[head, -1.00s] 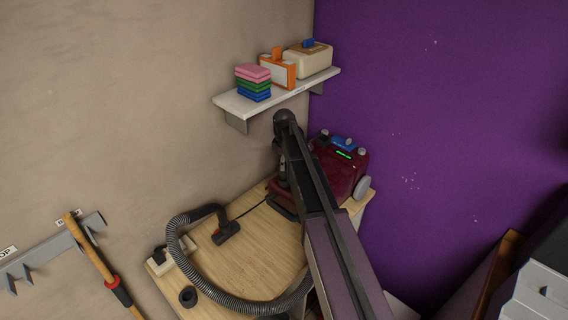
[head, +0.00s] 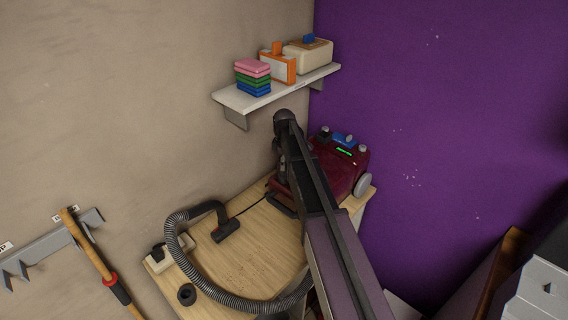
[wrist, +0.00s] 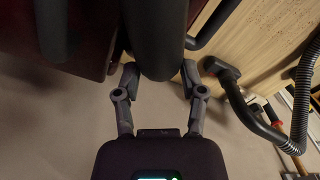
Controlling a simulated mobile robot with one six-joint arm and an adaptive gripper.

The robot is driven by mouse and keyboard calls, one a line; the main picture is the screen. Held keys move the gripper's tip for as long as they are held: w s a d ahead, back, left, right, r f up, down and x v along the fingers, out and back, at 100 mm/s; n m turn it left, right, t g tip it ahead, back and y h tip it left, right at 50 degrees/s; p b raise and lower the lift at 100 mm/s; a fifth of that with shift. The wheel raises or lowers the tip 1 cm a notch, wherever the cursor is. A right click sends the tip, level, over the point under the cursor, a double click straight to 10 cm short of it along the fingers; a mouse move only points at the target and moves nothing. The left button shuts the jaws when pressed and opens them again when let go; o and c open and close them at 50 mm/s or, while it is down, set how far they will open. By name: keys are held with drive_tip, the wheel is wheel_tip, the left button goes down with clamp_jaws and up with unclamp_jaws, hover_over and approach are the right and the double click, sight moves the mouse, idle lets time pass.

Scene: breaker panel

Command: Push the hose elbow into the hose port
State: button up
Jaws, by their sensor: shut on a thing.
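The dark red vacuum (head: 342,170) stands at the back of the wooden bench, against the purple wall. My arm crosses in front of it in the head view and hides its left part and the hose port. In the wrist view my gripper (wrist: 157,85) is shut on a thick black tube, the hose elbow (wrist: 155,45), one finger on each side of it. The elbow reaches up past the red body (wrist: 85,60); its far end and the port are hidden, so I cannot tell how they meet.
A grey ribbed hose (head: 190,275) curves over the wooden bench (head: 258,255), with a black floor nozzle (head: 226,231) at one end. A white power strip (head: 160,258) and a black ring (head: 187,294) lie near the left edge. A loaded shelf (head: 245,99) hangs above.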

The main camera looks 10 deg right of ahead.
drive_tip(key=o, duration=1.3)
drive_tip(key=shift+c, duration=0.2)
drive_tip(key=shift+r+p, duration=4)
drive_tip(key=shift+p, duration=0.05)
drive_tip(key=s+f+m+b, duration=0.3)
drive_tip(key=s+m, duration=0.1)
drive_tip(key=s, duration=0.5)
drive_tip(key=s+f+m+b, duration=0.3)
drive_tip(key=s+m, duration=0.1)
drive_tip(key=s, duration=0.6)
drive_tip(key=s+f+m+b, duration=0.4)
drive_tip(key=s+m, duration=0.1)
drive_tip(key=s, duration=0.5)
drive_tip(key=shift+a, duration=0.3)
